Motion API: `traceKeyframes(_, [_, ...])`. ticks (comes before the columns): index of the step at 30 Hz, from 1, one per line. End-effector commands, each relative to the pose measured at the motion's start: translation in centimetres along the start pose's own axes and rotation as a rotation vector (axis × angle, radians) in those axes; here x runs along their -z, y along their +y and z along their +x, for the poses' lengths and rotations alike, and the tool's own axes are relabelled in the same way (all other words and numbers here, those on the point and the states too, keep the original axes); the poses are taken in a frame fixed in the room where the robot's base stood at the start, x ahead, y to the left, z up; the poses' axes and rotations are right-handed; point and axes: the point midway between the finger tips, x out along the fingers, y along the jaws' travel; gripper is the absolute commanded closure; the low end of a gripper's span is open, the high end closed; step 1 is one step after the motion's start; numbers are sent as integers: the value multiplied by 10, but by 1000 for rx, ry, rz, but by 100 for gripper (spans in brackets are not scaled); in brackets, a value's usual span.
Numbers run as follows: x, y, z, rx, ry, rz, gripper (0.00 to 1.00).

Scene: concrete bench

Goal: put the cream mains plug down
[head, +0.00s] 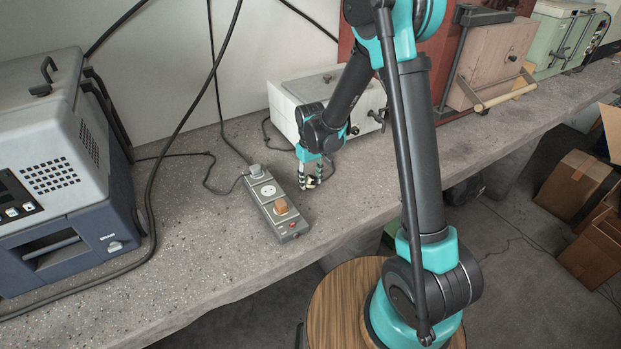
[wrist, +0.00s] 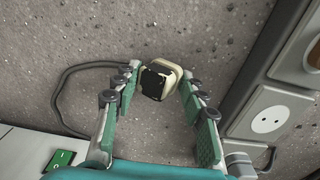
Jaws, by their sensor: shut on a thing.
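The cream mains plug (wrist: 171,71) has a dark face and sits between my gripper's fingertips (wrist: 155,82) in the wrist view. My gripper (head: 311,181) is shut on it. In the head view the plug is small and mostly hidden by the fingers, just right of the grey socket strip (head: 269,189). I cannot tell whether it touches the concrete bench (head: 215,235). The strip also shows at the right of the wrist view (wrist: 238,122), apart from the plug, with a bare round socket (wrist: 267,118).
The strip holds a grey plug (head: 256,171) and an orange-brown plug (head: 281,207). A dark cable (wrist: 62,85) lies left of my gripper in the wrist view. A white box (head: 310,95) stands behind; a grey-blue machine (head: 60,170) stands left.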

Motion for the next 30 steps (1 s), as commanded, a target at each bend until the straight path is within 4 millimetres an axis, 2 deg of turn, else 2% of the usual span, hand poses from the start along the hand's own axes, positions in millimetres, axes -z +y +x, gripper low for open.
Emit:
traceKeyframes(3, [0,0,1,-1,0,0,100])
traceKeyframes(4, [0,0,1,-1,0,0,56])
traceKeyframes(9, [0,0,1,-1,0,0,38])
traceKeyframes(20, [0,0,-2,0,0,0,38])
traceKeyframes(25, [0,0,-20,0,0,0,38])
traceKeyframes(30, [-1,0,-53,0,0,0,38])
